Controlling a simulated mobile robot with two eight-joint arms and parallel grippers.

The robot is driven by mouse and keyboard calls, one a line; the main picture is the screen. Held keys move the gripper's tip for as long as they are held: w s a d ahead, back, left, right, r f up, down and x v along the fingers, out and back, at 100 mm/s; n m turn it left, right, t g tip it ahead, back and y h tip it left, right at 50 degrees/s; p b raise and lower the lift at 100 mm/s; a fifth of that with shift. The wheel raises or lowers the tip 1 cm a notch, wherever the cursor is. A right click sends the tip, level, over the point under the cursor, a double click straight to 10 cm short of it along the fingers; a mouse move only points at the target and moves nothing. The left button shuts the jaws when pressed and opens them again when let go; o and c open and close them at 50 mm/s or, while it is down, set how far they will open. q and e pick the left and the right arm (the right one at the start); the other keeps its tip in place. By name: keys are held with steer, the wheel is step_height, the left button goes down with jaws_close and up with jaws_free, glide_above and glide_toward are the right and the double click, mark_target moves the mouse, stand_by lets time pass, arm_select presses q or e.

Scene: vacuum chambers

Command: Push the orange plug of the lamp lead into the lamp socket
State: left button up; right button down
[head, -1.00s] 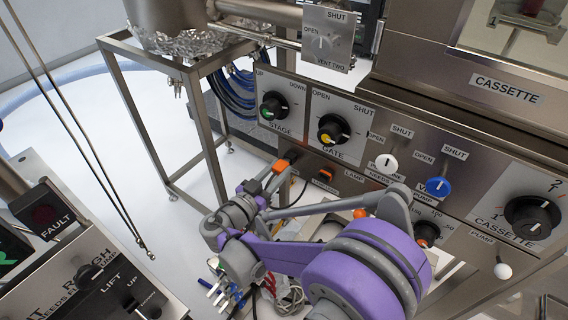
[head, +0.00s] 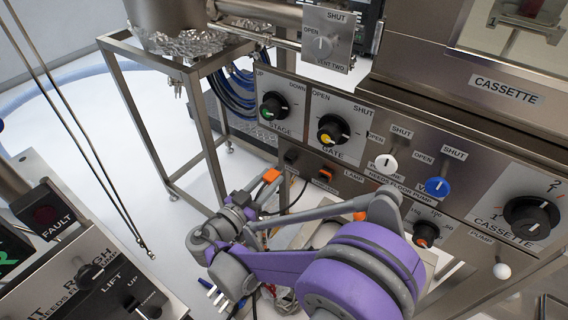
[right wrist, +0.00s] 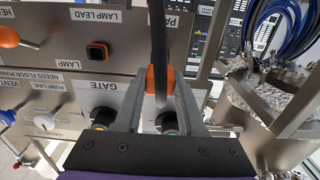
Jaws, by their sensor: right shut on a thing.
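The orange plug (head: 271,175) is held in my right gripper (head: 262,187), in front of the panel and left of the lamp socket. In the right wrist view the plug (right wrist: 151,80) sits between the two grey fingers of my right gripper (right wrist: 160,98), with its black lead rising past it. The lamp socket (head: 326,173) is a small orange-rimmed square beside the LAMP LEAD label. It also shows in the right wrist view (right wrist: 97,51), left of the plug and apart from it. My left gripper is out of view.
A dark square fitting (head: 291,157) is on the panel left of the socket. The stage knob (head: 274,106) and gate knob (head: 333,130) stand out above. A steel frame (head: 208,135) stands to the left. An orange knob shows in the right wrist view (right wrist: 9,37).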

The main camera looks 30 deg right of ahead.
steer(key=shift+s+a, duration=0.15)
steer(key=shift+a, duration=0.2)
steer(key=shift+s, duration=0.25)
steer(key=s+d, duration=0.3)
steer(key=s, duration=0.7)
steer(key=shift+p+x, duration=0.45)
steer(key=shift+x, duration=1.85)
steer(key=shift+x, duration=1.35)
